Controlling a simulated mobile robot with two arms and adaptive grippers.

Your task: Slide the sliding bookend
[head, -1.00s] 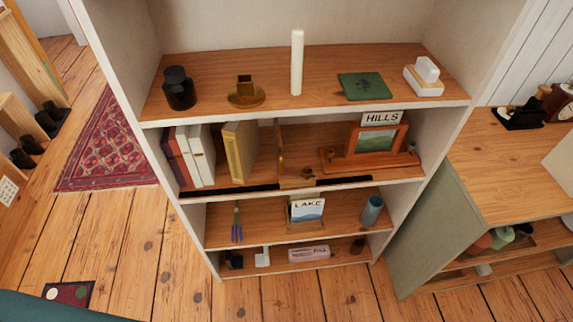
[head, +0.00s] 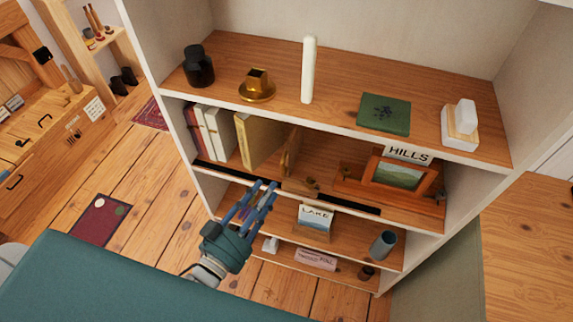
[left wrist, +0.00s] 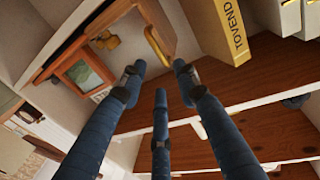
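The sliding bookend is an upright wooden panel (head: 291,150) on the second shelf, with a small wooden piece (head: 301,185) at its front by a black rail (head: 345,202). It stands right of a yellow book (head: 258,138), with a gap between them. My left gripper (head: 262,190) is in front of this shelf, left of and below the bookend's front, with its fingers spread and empty. In the left wrist view, the fingers (left wrist: 158,76) point toward the wooden panel (left wrist: 158,18), which has a curved yellow handle (left wrist: 155,46). No contact is visible. My right gripper is out of view.
A framed picture (head: 398,176) under a HILLS sign (head: 408,155) stands right of the bookend. The top shelf holds a dark jar (head: 199,67), a white candle (head: 309,70) and a green book (head: 385,114). A LAKE card (head: 315,219) is on the shelf below.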

